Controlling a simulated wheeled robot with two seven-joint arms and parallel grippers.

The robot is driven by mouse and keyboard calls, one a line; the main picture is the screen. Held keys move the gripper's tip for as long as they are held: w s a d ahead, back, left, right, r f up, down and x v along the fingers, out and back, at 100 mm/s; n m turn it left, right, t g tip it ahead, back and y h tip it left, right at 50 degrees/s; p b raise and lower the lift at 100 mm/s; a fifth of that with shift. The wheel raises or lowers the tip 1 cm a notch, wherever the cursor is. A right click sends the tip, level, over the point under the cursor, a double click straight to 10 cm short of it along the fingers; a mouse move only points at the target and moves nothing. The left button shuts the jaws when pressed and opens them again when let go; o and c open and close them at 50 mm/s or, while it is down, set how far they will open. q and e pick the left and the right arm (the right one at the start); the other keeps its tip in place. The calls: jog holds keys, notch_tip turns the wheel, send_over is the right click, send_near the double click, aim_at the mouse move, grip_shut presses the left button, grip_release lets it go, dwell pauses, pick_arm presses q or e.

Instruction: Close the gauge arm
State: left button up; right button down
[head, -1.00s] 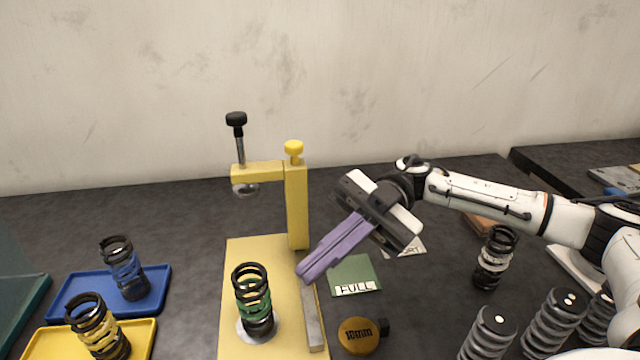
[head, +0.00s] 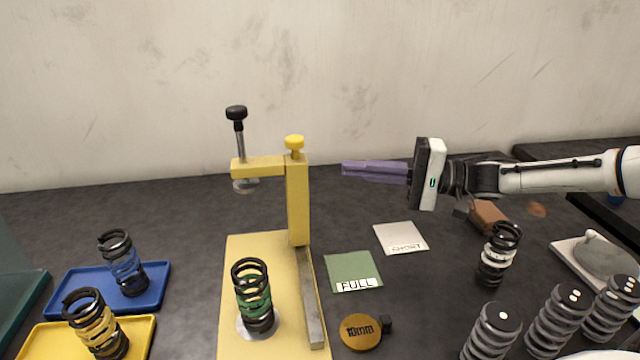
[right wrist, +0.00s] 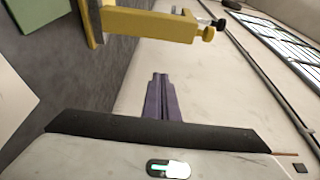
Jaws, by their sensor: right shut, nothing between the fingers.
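The yellow gauge (head: 297,200) stands on a yellow base plate (head: 240,262). Its horizontal arm (head: 262,167) reaches left from the post, with a black-knobbed screw (head: 237,125) at its end and a yellow knob (head: 294,143) over the post. The arm is above a green-banded spring (head: 254,298), which stands upright on a pale disc. My right gripper (head: 344,168) is shut and empty, its purple fingers pointing left, a little right of the post and apart from it. The gauge arm also shows in the right wrist view (right wrist: 150,24). My left gripper is not in view.
A green FULL card (head: 352,268), a pale SHORT card (head: 400,236) and a 10mm disc (head: 360,332) lie right of the base. Blue (head: 158,282) and yellow (head: 145,340) trays hold springs at left.

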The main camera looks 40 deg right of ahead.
jog(key=b+x, duration=0.4)
jog(key=x, duration=0.4)
jog(key=s+p, duration=0.1)
jog(key=s+a+p, duration=0.1)
jog(key=s+p, duration=0.1)
jog(key=shift+s+a+f, duration=0.15)
jog(key=shift+s+a, duration=0.15)
jog(key=shift+a, duration=0.1)
